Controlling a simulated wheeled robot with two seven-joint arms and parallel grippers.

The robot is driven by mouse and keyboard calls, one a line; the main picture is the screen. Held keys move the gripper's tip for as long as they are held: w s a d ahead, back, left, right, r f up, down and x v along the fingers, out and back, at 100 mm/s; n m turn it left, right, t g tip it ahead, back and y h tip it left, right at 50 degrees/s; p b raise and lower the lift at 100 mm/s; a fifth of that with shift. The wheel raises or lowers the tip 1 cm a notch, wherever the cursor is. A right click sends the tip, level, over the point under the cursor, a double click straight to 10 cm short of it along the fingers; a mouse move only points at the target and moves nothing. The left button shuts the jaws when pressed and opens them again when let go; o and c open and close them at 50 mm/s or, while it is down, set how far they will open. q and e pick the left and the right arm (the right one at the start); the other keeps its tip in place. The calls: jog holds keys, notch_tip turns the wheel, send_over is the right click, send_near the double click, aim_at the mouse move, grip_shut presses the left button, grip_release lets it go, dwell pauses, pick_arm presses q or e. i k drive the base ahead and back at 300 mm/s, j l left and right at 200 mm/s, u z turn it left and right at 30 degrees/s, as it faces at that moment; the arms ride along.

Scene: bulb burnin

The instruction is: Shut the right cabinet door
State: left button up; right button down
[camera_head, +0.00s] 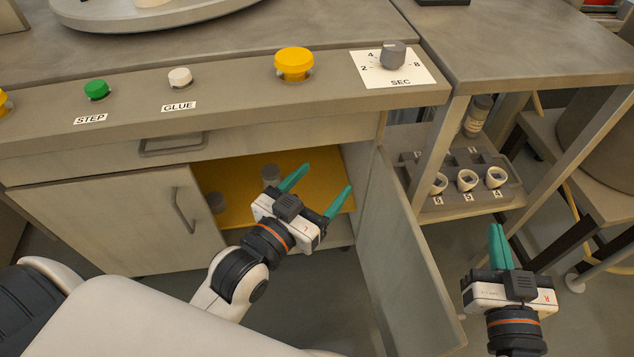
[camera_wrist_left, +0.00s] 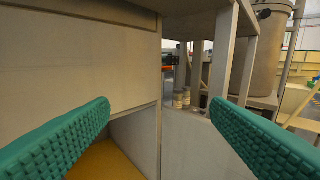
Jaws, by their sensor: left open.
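The right cabinet door (camera_head: 403,262) stands swung wide open toward me, its hinge side at the cabinet's right edge. It also shows in the left wrist view (camera_wrist_left: 205,150), beyond the fingers. My left gripper (camera_head: 322,179) is open and empty in front of the open compartment, left of the door and apart from it. Its green fingers also show in the left wrist view (camera_wrist_left: 160,135). My right gripper (camera_head: 500,246) is right of the door, its green fingers close together with nothing visible between them. The left cabinet door (camera_head: 120,222) is shut.
A drawer handle (camera_head: 172,144) and door handle (camera_head: 184,211) stick out at the front. Right of the cabinet, a grey tray (camera_head: 460,198) holds white sockets, near table legs (camera_head: 440,150).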

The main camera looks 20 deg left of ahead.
aim_at(416, 315)
jog(key=k, duration=0.35)
jog(key=k+u, duration=0.1)
jog(key=u, duration=0.35)
jog(key=k+u, duration=0.1)
jog(key=u, duration=0.3)
jog(key=k+u, duration=0.1)
jog(key=u, duration=0.35)
jog(key=l, duration=0.4)
jog(key=k+l+u, duration=0.1)
jog(key=l, duration=0.35)
jog(key=k+l+u, duration=0.1)
jog(key=l, duration=0.3)
jog(key=k+l, duration=0.1)
jog(key=l, duration=0.3)
jog(key=k+l+u, duration=0.1)
jog(key=l, duration=0.3)
jog(key=k+l, duration=0.15)
jog(key=l, duration=0.25)
jog(key=u, duration=0.05)
